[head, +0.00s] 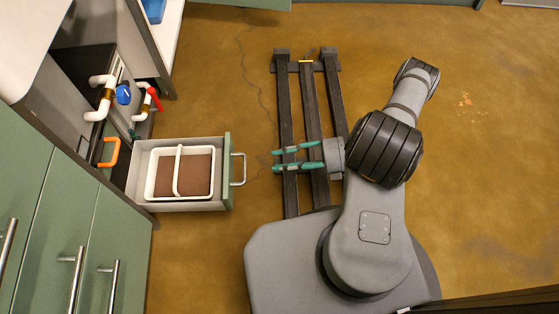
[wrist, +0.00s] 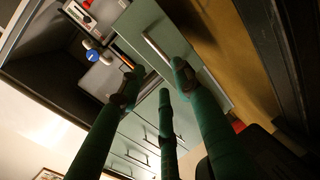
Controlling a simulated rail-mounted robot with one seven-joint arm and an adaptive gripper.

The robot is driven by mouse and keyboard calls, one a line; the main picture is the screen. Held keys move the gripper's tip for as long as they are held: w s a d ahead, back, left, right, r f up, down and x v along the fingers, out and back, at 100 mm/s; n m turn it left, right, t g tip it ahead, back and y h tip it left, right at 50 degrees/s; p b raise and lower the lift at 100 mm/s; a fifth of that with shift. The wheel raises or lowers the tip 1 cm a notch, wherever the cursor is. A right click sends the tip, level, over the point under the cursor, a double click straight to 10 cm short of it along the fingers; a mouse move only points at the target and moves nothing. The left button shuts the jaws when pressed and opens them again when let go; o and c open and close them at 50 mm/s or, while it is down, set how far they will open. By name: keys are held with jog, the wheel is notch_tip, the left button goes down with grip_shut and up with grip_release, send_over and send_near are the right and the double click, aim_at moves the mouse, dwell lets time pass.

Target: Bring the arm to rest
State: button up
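My gripper (head: 276,160) shows in the head view with its teal fingers pointing left, over the dark floor rails and to the right of an open drawer. In the wrist view my gripper (wrist: 158,86) has its green fingers spread apart. Nothing shows between them, so it is open and empty. The fingertips are apart from the drawer's handle (head: 243,169) in the head view, with a short stretch of floor between. My arm is folded, its elbow to the upper right of my base.
The open drawer (head: 228,143) sticks out from the left cabinets and holds a white divided tray (head: 151,190) with brown contents. White pipes (head: 95,112) with a blue knob (head: 123,94) and a red handle (head: 154,98) stand behind it. The floor at right (head: 480,180) is clear.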

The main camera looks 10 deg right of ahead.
aim_at(245, 167)
jog(key=x, duration=1.1)
jog(key=shift+a+f, duration=0.1)
jog(key=shift+a, duration=0.6)
jog(key=shift+w+f, duration=0.1)
jog(key=shift+w, duration=0.05)
